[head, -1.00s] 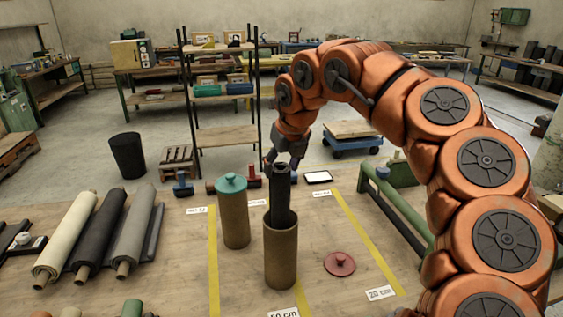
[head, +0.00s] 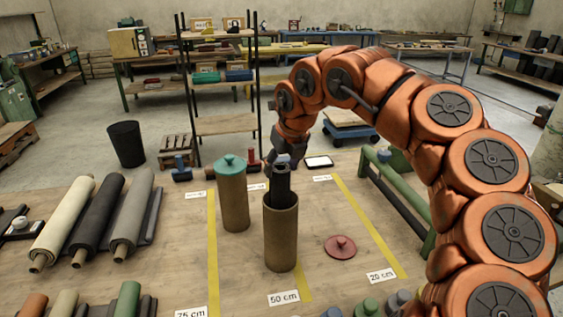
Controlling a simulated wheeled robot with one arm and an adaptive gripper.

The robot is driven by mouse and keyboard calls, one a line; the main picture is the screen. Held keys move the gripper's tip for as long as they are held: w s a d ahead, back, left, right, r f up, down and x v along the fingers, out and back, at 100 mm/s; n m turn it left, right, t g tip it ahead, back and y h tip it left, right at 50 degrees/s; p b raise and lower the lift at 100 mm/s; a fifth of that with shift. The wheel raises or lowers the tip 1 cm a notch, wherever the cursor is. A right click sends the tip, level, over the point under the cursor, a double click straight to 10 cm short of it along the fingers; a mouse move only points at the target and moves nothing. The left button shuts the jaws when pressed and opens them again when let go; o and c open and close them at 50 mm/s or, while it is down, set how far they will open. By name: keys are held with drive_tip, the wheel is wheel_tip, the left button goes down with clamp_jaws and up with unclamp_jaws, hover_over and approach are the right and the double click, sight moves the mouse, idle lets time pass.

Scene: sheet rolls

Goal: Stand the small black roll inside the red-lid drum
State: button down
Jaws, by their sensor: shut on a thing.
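The open brown drum (head: 281,235) stands upright on the table, left of the red lid (head: 341,247), which lies flat on the wood. The small black roll (head: 281,186) is upright, its lower part hidden inside the drum and its upper part above the rim. My gripper (head: 283,163) is at the top of the roll, shut on it from above; the fingertips are small and partly hidden. I cannot see whether the roll touches the drum's floor.
A second brown drum with a teal lid (head: 232,195) stands close to the left. Cream, black and grey rolls (head: 95,220) lie at the left. Yellow tape lines and distance labels mark the table. A green rail (head: 398,205) runs along the right.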

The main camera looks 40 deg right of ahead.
drive_tip(key=shift+f+b, duration=0.65)
drive_tip(key=shift+f, duration=0.7)
drive_tip(key=shift+c, duration=1.1)
unclamp_jaws()
drive_tip(key=v, duration=1.2)
